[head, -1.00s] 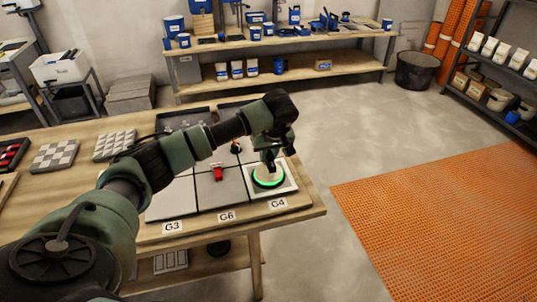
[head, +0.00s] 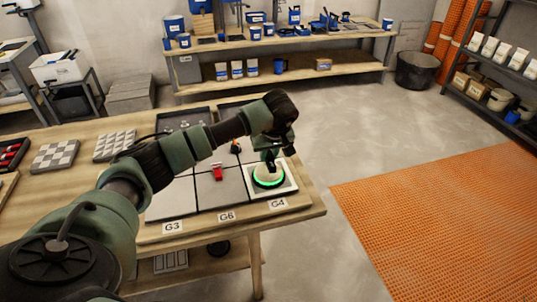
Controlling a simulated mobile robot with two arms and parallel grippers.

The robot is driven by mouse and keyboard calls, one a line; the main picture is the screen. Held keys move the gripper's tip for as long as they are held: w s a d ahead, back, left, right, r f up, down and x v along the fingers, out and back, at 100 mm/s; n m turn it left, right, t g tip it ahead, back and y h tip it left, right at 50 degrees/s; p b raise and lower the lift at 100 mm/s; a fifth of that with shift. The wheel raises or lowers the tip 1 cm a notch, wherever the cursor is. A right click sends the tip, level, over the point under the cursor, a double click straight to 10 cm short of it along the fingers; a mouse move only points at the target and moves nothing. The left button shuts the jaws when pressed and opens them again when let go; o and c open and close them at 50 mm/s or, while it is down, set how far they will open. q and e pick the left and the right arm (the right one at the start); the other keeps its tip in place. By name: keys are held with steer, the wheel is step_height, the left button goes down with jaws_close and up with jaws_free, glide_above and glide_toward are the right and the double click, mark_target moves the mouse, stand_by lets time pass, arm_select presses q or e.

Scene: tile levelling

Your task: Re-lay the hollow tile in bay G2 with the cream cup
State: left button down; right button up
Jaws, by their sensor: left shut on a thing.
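My left gripper (head: 270,158) points down and is shut on the cream cup (head: 267,172), a rounded thing with a glowing green ring at its base. The cup sits over a pale tile (head: 289,180) in the front right bay, behind the label G4 (head: 278,204). I cannot tell whether the tile is lifted or lying flat. Grey tiles lie behind the labels G6 (head: 227,216) and G3 (head: 172,226). I can read no G2 label; my left arm hides part of the bays. My right gripper is out of view.
A small red tool (head: 217,172) lies on the middle tile, and a dark and orange thing (head: 236,147) stands behind it. Sample tile boards (head: 55,155) lie at the left of the wooden table (head: 300,209). The floor to the right is clear up to an orange mat (head: 440,215).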

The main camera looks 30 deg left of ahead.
arm_select(q)
steer(key=shift+w+r+p, duration=0.1)
steer(key=shift+r+p, duration=1.1)
steer(key=shift+r, duration=0.7)
steer(key=shift+r+p, duration=2.1)
steer(key=shift+r, duration=1.1)
steer(key=s+a+b, duration=0.2)
steer(key=s+a, duration=1.4)
steer(key=s, duration=0.3)
steer(key=s+a+b, duration=0.2)
steer(key=s+a, duration=1.4)
steer(key=s, duration=0.3)
steer(key=shift+a+b, duration=0.35)
